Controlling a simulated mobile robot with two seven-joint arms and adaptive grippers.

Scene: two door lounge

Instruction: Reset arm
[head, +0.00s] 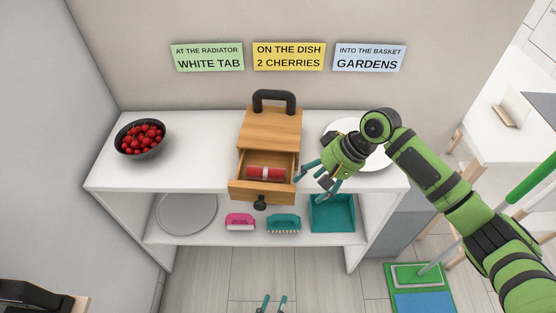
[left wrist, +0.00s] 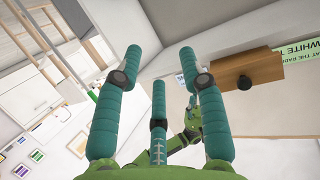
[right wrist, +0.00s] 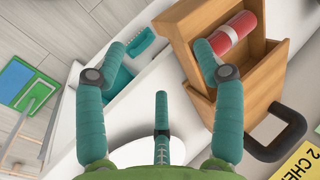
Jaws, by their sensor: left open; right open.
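My right gripper (head: 317,179) is open and empty, hanging above the shelf unit's top just right of a small wooden box (head: 270,128) with a black handle. The box's drawer (head: 262,189) is pulled out and holds a red cylinder with a pale band (head: 265,173). In the right wrist view one finger overlaps the open drawer (right wrist: 252,85); contact cannot be told. My left gripper (head: 273,304) shows only its fingertips at the bottom edge, in front of the shelf. The left wrist view shows it open and empty (left wrist: 159,60).
A bowl of cherries (head: 141,138) stands at the left; a white plate (head: 374,160) is partly behind my right arm. The lower shelf holds a grey round tray (head: 186,214), pink brush (head: 240,222), teal brush (head: 284,224) and teal bin (head: 333,214). Floor before the shelf is clear.

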